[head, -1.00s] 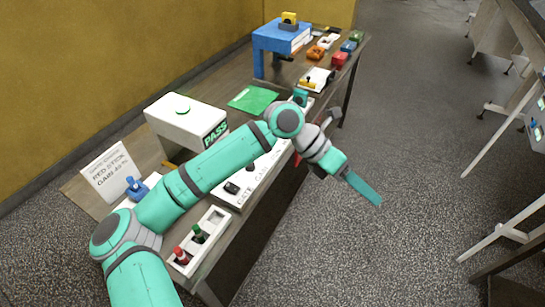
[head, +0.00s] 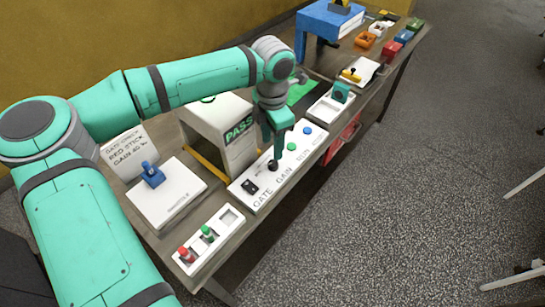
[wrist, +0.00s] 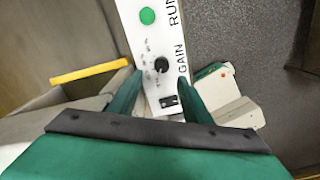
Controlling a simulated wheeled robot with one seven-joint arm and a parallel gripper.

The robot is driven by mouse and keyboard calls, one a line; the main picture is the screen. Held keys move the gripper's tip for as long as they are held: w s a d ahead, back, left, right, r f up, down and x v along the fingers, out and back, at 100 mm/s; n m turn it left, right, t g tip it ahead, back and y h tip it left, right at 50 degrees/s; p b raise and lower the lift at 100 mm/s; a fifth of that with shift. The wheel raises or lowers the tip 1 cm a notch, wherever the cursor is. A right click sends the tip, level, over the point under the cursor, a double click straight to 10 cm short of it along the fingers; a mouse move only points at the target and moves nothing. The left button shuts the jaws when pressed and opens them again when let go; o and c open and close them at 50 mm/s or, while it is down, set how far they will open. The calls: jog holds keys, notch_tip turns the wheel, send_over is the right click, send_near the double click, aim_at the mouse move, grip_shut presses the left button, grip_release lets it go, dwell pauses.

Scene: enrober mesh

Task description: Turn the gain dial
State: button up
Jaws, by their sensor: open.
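The gain dial (head: 272,165) is a small black knob on the white control panel (head: 262,193), beside the GAIN label. In the wrist view the dial (wrist: 161,65) stands ahead of my gripper, roughly midway between the two finger lines, with scale marks on its left. My gripper (head: 276,150) is open and points down over the panel, close above the dial. In the wrist view its two teal fingers (wrist: 160,84) are apart with nothing between them. I cannot tell whether either finger touches the dial.
The panel also carries a black switch (head: 249,187), a green button (head: 291,146) and a blue button (head: 308,130). A white PASS box (head: 215,125) stands close behind. A tray with red and green sticks (head: 208,238) lies front left. A sign reads RED STICK (head: 122,150).

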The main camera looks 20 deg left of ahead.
aim_at(273, 162)
jog(key=f, duration=0.7)
jog(key=shift+s+d, duration=0.15)
jog(key=shift+d, duration=0.1)
jog(key=shift+f, duration=0.5)
jog(key=c, duration=1.1)
